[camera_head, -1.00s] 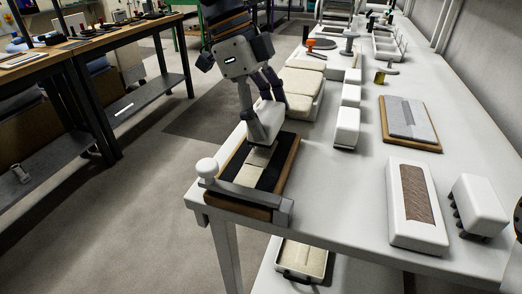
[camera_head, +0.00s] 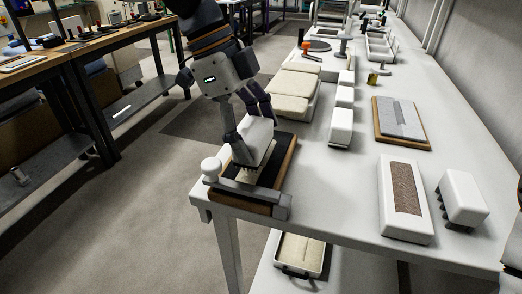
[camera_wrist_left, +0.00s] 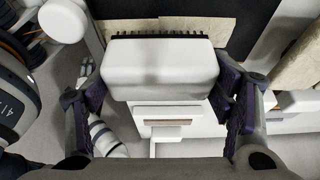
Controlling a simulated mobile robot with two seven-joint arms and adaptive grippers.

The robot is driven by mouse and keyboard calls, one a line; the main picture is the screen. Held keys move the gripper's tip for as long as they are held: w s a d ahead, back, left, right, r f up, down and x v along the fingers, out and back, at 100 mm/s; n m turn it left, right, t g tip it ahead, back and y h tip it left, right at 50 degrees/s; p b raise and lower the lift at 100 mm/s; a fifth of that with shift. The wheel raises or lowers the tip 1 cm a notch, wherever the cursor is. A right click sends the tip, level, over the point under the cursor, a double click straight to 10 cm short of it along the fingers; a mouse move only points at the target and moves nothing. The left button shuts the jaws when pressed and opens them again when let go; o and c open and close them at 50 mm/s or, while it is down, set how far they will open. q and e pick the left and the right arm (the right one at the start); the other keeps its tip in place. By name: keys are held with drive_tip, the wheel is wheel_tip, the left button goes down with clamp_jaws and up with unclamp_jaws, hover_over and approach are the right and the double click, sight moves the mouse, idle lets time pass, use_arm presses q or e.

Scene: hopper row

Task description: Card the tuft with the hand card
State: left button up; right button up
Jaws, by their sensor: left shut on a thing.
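My left gripper (camera_head: 250,120) is shut on the hand card, a white rounded block (camera_head: 256,138) with a row of dark bristles. In the left wrist view, the card (camera_wrist_left: 160,68) sits between both fingers of the gripper (camera_wrist_left: 160,88), bristles toward the board. The cream tuft (camera_wrist_left: 180,24) lies on a black pad (camera_wrist_left: 255,30) and shows just beyond the bristles. In the head view the card is low over the black-topped wooden board (camera_head: 286,165) and hides most of the tuft. I cannot tell whether the bristles touch it.
A grey bar with a white knob (camera_head: 210,168) crosses the board's near end, close to the table edge. Cream pads in a tray (camera_head: 291,92) lie behind. White blocks (camera_head: 341,124), a grey plate on wood (camera_head: 401,122) and a brown-topped white block (camera_head: 406,190) stand right.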

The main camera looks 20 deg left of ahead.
use_arm(q)
drive_tip(key=shift+f, duration=1.1)
drive_tip(key=w+b, duration=0.1)
drive_tip(key=w, duration=0.3)
drive_tip(key=shift+w+d+f+b, duration=0.1)
drive_tip(key=shift+w+f+b, duration=0.1)
drive_tip(key=shift+b, duration=0.15)
drive_tip(key=shift+w+r, duration=0.1)
drive_tip(key=shift+r, duration=0.2)
use_arm(e)
drive_tip(key=shift+s+f+g, duration=0.5)
drive_tip(key=shift+s+f, duration=0.55)
drive_tip(key=shift+s, duration=0.1)
use_arm(q)
drive_tip(key=w, duration=0.1)
drive_tip(key=w+b, duration=0.1)
drive_tip(key=shift+w+f, duration=0.3)
drive_tip(key=shift+w, duration=0.05)
drive_tip(key=shift+w+d+r, duration=0.1)
drive_tip(key=shift+w, duration=0.1)
drive_tip(key=shift+r, duration=0.15)
use_arm(e)
drive_tip(key=shift+s+f+g, duration=0.3)
drive_tip(key=shift+s+f, duration=0.4)
